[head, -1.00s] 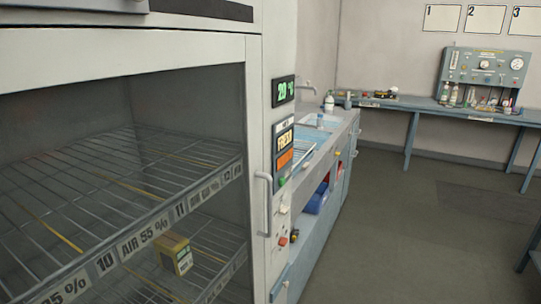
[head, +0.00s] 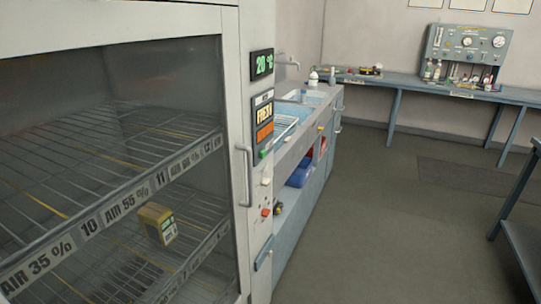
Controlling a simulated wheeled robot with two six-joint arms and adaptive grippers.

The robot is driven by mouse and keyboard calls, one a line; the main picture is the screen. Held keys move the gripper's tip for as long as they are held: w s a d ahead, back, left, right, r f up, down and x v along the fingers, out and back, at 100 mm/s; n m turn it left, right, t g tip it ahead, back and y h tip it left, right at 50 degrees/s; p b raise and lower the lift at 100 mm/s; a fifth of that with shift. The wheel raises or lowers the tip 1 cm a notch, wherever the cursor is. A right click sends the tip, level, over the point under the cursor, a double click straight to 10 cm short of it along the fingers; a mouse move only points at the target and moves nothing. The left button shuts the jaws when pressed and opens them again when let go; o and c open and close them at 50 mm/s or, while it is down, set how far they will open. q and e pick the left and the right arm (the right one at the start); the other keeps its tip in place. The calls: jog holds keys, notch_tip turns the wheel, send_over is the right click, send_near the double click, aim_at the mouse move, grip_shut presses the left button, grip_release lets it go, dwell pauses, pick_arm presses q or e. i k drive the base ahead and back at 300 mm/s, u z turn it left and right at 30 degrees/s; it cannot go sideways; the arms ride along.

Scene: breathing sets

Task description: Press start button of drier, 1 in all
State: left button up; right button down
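The drier (head: 120,25) is a pale cabinet at the left, close to me, with a large glass door and wire shelves behind it. A vertical handle (head: 245,175) is on the door's right side. The panel right of the door has a green-lit display (head: 262,64) that seems to read 20. Below it is a label panel with an orange field (head: 264,134) and a small green button (head: 263,154). Lower down are a pale knob (head: 266,182) and a red button or switch (head: 265,212). Neither gripper shows in the head view.
A yellow box (head: 157,224) sits on a lower shelf inside the drier. A blue sink bench (head: 300,150) stands beyond it. A wall bench (head: 430,86) carries a gauge panel (head: 468,45). A table (head: 520,235) edges in at the right. The floor (head: 390,220) between is clear.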

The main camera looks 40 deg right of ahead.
aim_at(262, 153)
jog(key=k, duration=0.35)
jog(key=z, duration=0.95)
jog(key=i, duration=0.5)
jog(key=z, duration=0.05)
